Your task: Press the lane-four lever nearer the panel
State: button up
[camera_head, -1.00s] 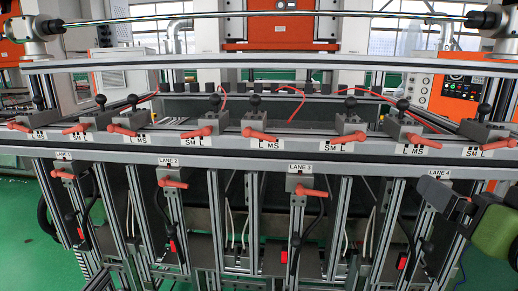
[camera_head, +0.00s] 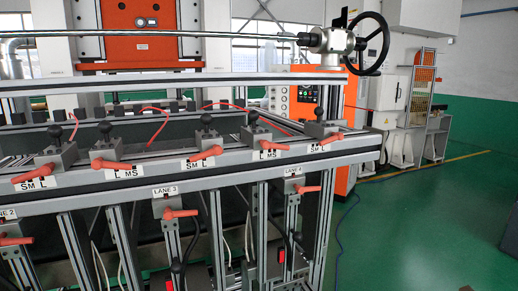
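The lane 4 label (camera_head: 294,172) is on the front rail at the right end of the machine. Above it, one red lever (camera_head: 272,147) sits over an "L MS" label, and another red lever (camera_head: 328,140) sits over an "SM L" label. The right-hand one is closer to the control panel (camera_head: 306,94) on the orange cabinet. Each is on a grey block with a black ball knob. A third red handle (camera_head: 308,189) is below the lane 4 label. My gripper is not in view.
The front rail (camera_head: 200,187) runs across the machine, with similar red levers and knobs to the left. A black handwheel (camera_head: 366,43) stands above the right end. Green floor (camera_head: 420,230) is open to the right, with a cable along it.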

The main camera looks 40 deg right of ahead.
aim_at(339, 136)
jog(key=l+z, duration=0.15)
jog(key=z, duration=1.4)
